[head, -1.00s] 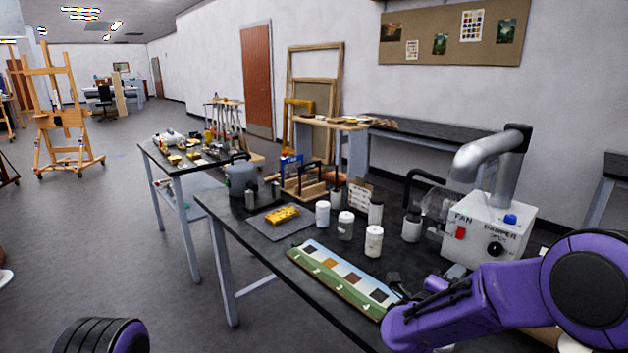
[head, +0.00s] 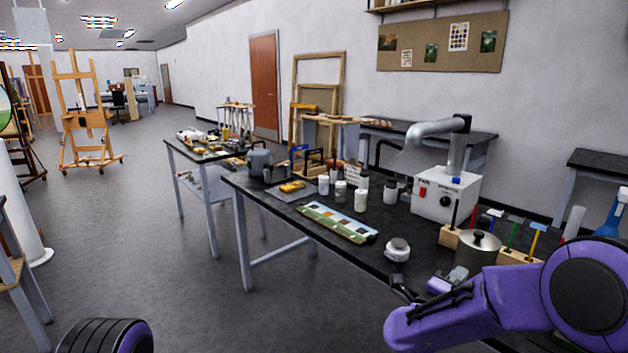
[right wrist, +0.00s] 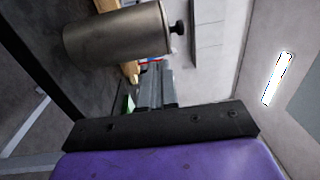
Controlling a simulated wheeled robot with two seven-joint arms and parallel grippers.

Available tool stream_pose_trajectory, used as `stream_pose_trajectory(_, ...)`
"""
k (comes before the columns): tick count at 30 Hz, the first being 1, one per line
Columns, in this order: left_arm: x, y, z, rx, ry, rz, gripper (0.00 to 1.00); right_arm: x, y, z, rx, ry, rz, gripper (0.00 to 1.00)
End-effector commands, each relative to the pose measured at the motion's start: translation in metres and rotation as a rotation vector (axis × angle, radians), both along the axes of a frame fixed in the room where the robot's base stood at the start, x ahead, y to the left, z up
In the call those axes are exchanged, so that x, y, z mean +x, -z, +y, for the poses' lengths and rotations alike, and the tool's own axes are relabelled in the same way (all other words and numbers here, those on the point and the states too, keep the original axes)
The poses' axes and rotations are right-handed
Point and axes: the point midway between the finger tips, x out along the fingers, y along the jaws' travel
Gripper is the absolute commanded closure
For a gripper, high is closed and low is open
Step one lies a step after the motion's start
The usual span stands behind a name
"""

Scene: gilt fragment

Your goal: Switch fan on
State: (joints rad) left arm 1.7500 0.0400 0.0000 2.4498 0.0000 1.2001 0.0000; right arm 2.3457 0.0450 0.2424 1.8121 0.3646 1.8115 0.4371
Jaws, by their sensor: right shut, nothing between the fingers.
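The fan control box (head: 462,199) is a white box on the dark table at the right of the head view. Its front carries a red switch (head: 422,192) under a FAN label and a dark knob. A silver duct (head: 437,128) rises from its top. Whether the switch is on or off is too small to tell. My right gripper (head: 455,277) is at the table's near edge, in front of and well short of the box. It also shows in the right wrist view (right wrist: 155,84), shut and empty. My left gripper is out of view.

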Motion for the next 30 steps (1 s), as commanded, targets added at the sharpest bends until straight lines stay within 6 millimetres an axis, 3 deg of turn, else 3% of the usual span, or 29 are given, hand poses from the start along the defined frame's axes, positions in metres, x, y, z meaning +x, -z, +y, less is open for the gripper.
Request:
stream_pose_trajectory(5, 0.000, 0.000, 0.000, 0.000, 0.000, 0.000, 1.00, 0.007, 0.010, 0.011, -0.087, -0.081, 0.133, 1.00)
stream_pose_trajectory(11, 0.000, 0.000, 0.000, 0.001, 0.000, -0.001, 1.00, -0.002, 0.049, 0.022, -0.220, -0.214, 0.354, 1.00)
stream_pose_trajectory(20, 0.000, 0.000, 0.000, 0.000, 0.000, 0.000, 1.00, -0.045, 0.141, 0.030, -0.381, -0.408, 0.716, 1.00)
stream_pose_trajectory(23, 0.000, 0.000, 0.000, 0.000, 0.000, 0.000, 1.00, -0.076, 0.183, 0.032, -0.434, -0.497, 0.875, 1.00)
stream_pose_trajectory(26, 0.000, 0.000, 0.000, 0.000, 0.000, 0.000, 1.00, -0.122, 0.233, 0.032, -0.486, -0.613, 1.068, 1.00)
stream_pose_trajectory(30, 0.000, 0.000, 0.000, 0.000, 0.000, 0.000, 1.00, -0.211, 0.296, 0.030, -0.524, -0.791, 1.353, 1.00)
